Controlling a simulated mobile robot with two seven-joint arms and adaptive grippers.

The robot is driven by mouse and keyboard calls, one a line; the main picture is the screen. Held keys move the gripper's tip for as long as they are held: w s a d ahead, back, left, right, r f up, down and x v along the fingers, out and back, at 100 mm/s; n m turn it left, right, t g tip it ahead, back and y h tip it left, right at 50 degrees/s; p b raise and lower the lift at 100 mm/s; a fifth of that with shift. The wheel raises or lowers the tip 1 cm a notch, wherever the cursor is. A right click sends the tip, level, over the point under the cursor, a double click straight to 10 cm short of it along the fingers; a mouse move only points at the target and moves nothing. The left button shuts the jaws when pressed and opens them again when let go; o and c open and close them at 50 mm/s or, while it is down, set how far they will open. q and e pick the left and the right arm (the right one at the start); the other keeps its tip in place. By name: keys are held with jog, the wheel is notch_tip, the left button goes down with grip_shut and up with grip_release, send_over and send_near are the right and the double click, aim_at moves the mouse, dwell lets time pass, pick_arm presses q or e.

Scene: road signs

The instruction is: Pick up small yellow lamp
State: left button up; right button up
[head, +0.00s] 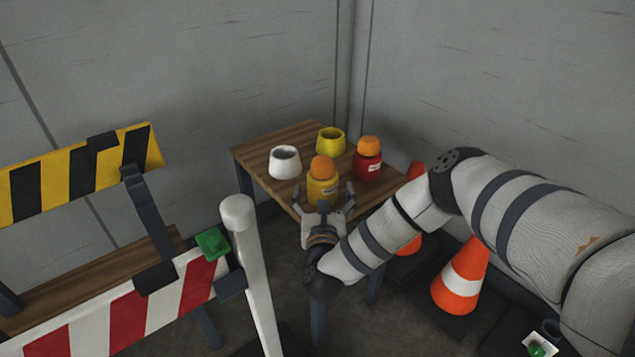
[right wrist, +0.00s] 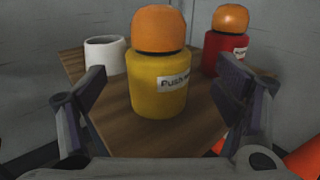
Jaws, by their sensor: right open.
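The small yellow lamp (head: 322,190), a yellow cylinder with an orange dome top and a white label, stands upright near the front of the wooden table (head: 268,191). My right gripper (head: 325,200) is open, with its fingers apart on either side in front of the lamp. In the right wrist view the lamp (right wrist: 158,85) stands centred between the two spread fingers (right wrist: 160,110), with gaps on both sides and no contact visible. My left gripper is not in view.
On the table are a red lamp (head: 367,165), a white cup (head: 285,162) and a yellow cup (head: 330,141). A striped barrier (head: 130,322) and a grey post (head: 252,265) stand left. An orange cone (head: 462,285) is right. Walls close the corner behind.

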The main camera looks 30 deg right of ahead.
aim_at(323, 171)
jog(key=x, duration=0.5)
jog(key=shift+w+d+r, duration=0.1)
jog(key=shift+w+r, duration=0.05)
jog(key=shift+w, duration=0.15)
jog(key=c, duration=1.5)
jog(key=shift+r, duration=0.3)
notch_tip(323, 171, up, 3)
jog(key=shift+r+p, duration=0.1)
jog(key=shift+p, duration=0.3)
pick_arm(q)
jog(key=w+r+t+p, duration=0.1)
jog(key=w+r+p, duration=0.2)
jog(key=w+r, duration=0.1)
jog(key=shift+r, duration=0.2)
pick_arm(e)
jog(key=s+a+r, duration=0.1)
jog(key=s+r, duration=0.2)
jog(key=s, duration=0.1)
jog(key=s+a+r, duration=0.1)
jog(key=s+r, duration=0.2)
jog(key=s, duration=0.2)
jog(key=s+a+r, duration=0.2)
jog(key=s+r, duration=0.1)
jog(key=s, duration=0.1)
jog(key=shift+s+r, duration=0.15)
jog(key=shift+s, duration=0.1)
